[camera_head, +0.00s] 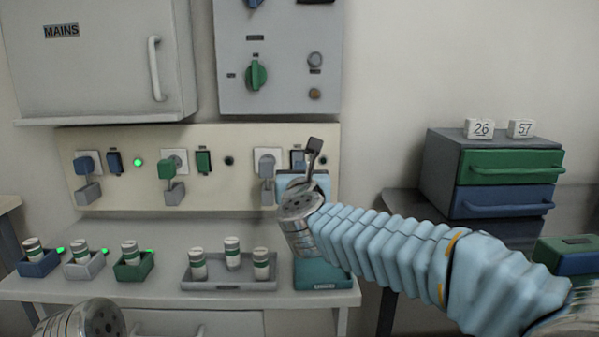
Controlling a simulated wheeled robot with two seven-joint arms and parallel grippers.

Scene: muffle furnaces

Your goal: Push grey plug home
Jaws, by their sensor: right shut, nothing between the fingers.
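The grey plug (267,167) is at the rightmost white socket (277,155) on the cream wall panel, with a grey block (267,193) below it. I cannot tell how deep the plug sits. My right gripper (314,146) is shut and empty, its dark fingers pointing up just right of the grey plug and apart from it in the picture. The gripper and wrist partly cover the switch (297,157) beside that socket and the panel's right end. Of my left arm only a round metal part shows at the bottom left; its fingers are out of sight.
A green lamp (138,162) glows beside the blue switch. A grey tray (228,284) with several jars stands below. A drawer unit (440,172) stands at the right.

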